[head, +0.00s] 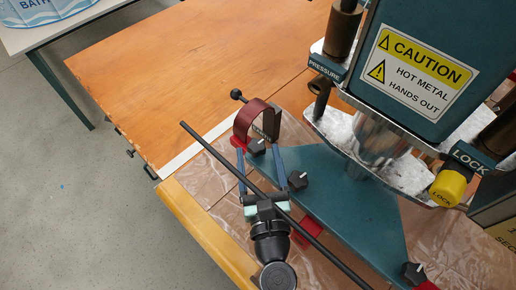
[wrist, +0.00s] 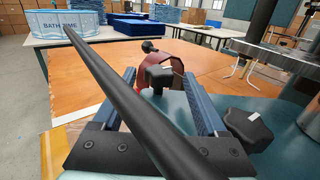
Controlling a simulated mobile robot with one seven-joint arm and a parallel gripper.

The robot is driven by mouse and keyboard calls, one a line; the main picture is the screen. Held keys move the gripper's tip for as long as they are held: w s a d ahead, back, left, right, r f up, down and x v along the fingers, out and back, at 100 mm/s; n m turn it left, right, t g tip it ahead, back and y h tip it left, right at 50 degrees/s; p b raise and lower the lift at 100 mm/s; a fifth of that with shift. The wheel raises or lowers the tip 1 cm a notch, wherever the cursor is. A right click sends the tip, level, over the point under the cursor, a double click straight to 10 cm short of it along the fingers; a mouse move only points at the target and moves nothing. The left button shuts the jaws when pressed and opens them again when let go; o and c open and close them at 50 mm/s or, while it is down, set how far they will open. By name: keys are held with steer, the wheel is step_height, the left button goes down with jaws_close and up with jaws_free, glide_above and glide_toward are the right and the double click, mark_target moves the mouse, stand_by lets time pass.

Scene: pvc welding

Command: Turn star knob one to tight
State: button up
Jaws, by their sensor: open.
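Three black knobs sit on the machine's teal base plate (head: 345,205); no number is readable on them. One knob (head: 256,146) is at the far end beside a dark red curved clamp (head: 246,120). A second knob (head: 297,180) is to its right, and a third (head: 413,272) is at the near right. My gripper (head: 257,151) is open, with its blue fingers reaching toward the far knob. In the wrist view the far knob (wrist: 159,77) shows between the fingertips (wrist: 158,80); contact cannot be told. The second knob (wrist: 248,127) is just outside the right finger.
A long black rod (head: 215,155) crosses over my gripper and blocks part of the wrist view. The teal press head with a caution sign (head: 415,72) stands at the right, with a yellow lock knob (head: 450,187). The wooden table (head: 190,65) is clear at far left.

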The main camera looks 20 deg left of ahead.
steer(key=shift+w+a, duration=0.35)
steer(key=shift+w, duration=0.15)
jaws_close()
